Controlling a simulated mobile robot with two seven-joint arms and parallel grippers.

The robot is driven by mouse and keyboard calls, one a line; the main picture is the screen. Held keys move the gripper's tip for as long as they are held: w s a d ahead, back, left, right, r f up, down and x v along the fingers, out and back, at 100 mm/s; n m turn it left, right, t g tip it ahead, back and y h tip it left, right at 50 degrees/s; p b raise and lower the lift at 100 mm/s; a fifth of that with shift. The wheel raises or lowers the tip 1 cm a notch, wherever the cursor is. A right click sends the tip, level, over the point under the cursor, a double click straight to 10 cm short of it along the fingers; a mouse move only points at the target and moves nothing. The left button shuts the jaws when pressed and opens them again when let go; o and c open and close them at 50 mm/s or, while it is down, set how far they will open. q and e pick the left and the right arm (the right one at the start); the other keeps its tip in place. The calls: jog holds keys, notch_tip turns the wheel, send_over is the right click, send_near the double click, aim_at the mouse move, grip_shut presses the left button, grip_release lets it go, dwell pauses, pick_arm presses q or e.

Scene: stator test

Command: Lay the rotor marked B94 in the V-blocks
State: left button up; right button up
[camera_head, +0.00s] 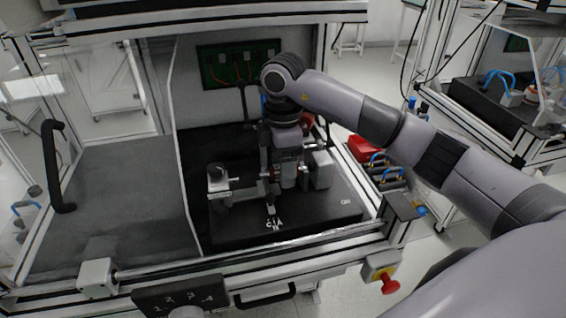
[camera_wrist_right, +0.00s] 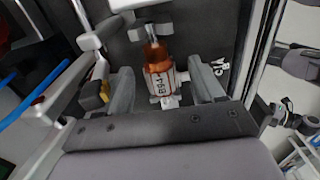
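The rotor marked B94 (camera_wrist_right: 160,80) has an orange-brown copper body and a white label; it shows in the right wrist view, between my right gripper's fingers (camera_wrist_right: 161,68). A gap shows on each side of the rotor, so the fingers look open. The upper shaft end reaches a pale block (camera_wrist_right: 134,33), seemingly one of the V-blocks; the lower end is near another pale piece. I cannot tell how firmly it is seated. In the head view my right gripper (camera_head: 284,182) points down over the black fixture base (camera_head: 310,222) and hides most of the rotor. My left gripper is not in view.
A grey cylinder-topped post (camera_head: 218,180) stands left of my gripper and a grey block (camera_head: 322,170) right of it. The enclosure's metal frame borders the base. A red emergency knob (camera_head: 389,284) is at front right. The grey panel (camera_head: 110,205) at left is clear.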

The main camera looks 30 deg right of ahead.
notch_tip(320, 180, up, 7)
jog(key=shift+r, duration=0.1)
dwell(0.6)
dwell(0.4)
